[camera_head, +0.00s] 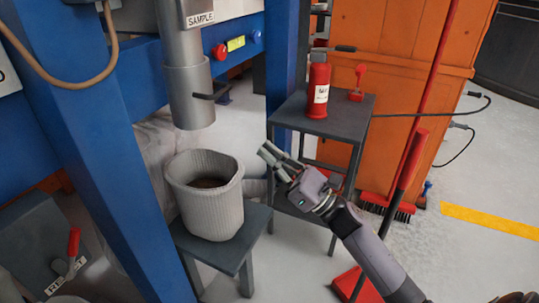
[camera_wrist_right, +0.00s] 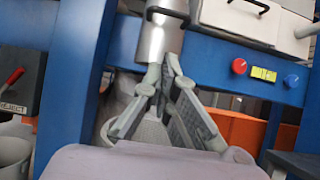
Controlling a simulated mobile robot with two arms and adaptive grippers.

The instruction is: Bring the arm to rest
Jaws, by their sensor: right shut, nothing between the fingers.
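My right arm reaches in from the bottom right of the head view. Its gripper (camera_head: 270,156) is shut and empty, held in the air just right of a ribbed grey bucket (camera_head: 212,212). The fingers point up and left. In the right wrist view the gripper (camera_wrist_right: 165,66) shows with its fingertips together, in front of the bucket and below the metal sample pipe. The bucket stands on a small dark stool (camera_head: 232,252) and holds some dark material. My left gripper is not in view.
The sample pipe (camera_head: 187,90) hangs above the bucket. A blue post (camera_head: 90,120) stands left. A dark side table (camera_head: 335,125) bears a red bottle (camera_head: 317,92). An orange cabinet (camera_head: 405,75) and red-handled brooms (camera_head: 408,165) stand right.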

